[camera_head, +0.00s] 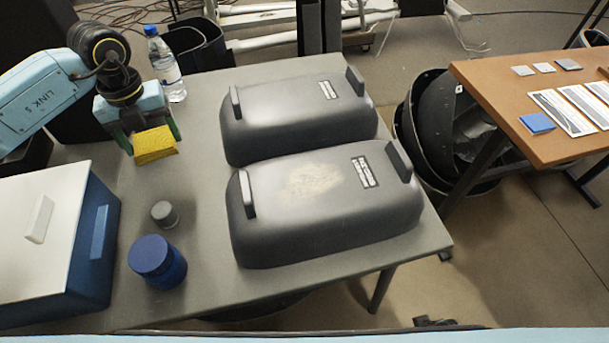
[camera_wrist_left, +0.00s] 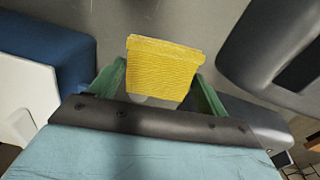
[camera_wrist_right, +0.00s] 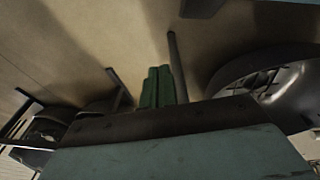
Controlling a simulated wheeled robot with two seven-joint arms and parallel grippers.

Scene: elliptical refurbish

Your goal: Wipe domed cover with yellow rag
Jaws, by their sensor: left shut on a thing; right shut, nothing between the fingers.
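Two dark grey domed covers lie on the grey table. The nearer domed cover (camera_head: 320,215) has a pale dusty patch on top, a label and a handle at each end. The farther domed cover (camera_head: 290,110) looks clean on top. My left gripper (camera_head: 150,140) is shut on the folded yellow rag (camera_head: 155,145), left of both covers and apart from them. The rag also shows between the green fingers in the left wrist view (camera_wrist_left: 163,70). My right gripper (camera_wrist_right: 163,88) is shut and empty in the right wrist view, with floor beyond it.
A blue box with a white lid (camera_head: 75,240), a blue jar (camera_head: 157,262), a small grey container (camera_head: 164,214) and a water bottle (camera_head: 166,65) stand on the table's left side. A wooden table (camera_head: 500,80) with papers stands at right.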

